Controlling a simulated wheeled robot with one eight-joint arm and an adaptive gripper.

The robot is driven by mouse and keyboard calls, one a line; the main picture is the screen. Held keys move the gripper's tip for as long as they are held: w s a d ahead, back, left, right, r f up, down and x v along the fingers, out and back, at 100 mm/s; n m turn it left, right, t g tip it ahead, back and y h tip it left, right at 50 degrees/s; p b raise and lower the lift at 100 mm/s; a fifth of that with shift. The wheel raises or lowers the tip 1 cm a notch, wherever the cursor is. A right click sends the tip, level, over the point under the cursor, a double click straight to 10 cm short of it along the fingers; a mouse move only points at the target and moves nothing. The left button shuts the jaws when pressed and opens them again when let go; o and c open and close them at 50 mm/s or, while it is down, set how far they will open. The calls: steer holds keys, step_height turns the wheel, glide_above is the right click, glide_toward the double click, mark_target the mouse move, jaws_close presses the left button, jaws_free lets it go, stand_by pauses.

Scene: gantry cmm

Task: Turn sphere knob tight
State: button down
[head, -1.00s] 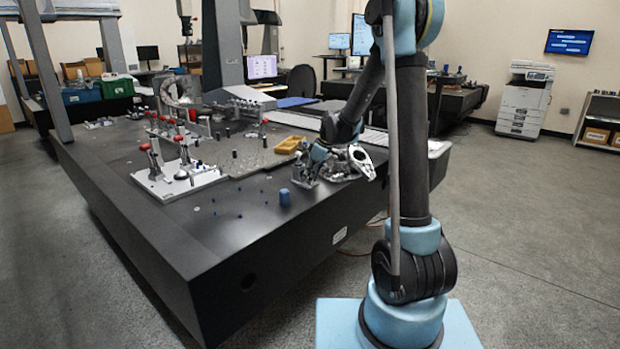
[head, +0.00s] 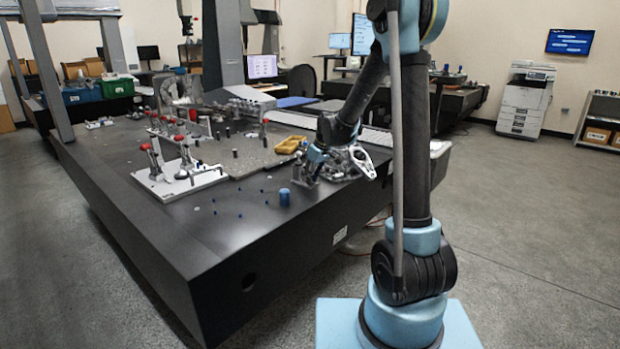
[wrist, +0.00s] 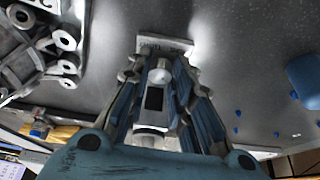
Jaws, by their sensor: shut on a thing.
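My gripper (wrist: 160,88) is seen from behind in the wrist view, its blue and grey fingers on either side of a small metal fixture. A pale rounded metal part (wrist: 160,72), apparently the sphere knob, sits between the fingertips. The fingers are shut on it, though the exact contact is partly hidden. A light plate or block (wrist: 165,45) with faint lettering lies just beyond it on the dark table. In the head view my gripper (head: 311,167) is low at the table's right edge, over small metal parts; the knob is too small to make out there.
Cast metal parts (head: 360,160) lie just right of my gripper. A blue cylinder (head: 284,197) stands to its left, with small blue pegs around. A yellow tray (head: 291,145) is behind. A white plate with red-topped clamps (head: 200,180) stands further left.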

steer(key=m, duration=0.2)
steer(key=m+t+h, duration=0.1)
steer(key=m, duration=0.2)
steer(key=shift+s+a+m+h, duration=0.15)
steer(key=shift+a+m+h, duration=0.15)
steer(key=shift+h, duration=0.1)
steer(key=shift+d, duration=0.1)
steer(key=c, duration=1.4)
jaws_free()
steer(key=shift+r, duration=0.1)
steer(key=v, duration=1.1)
steer(key=shift+s+r, duration=0.25)
steer(key=shift+s, duration=0.05)
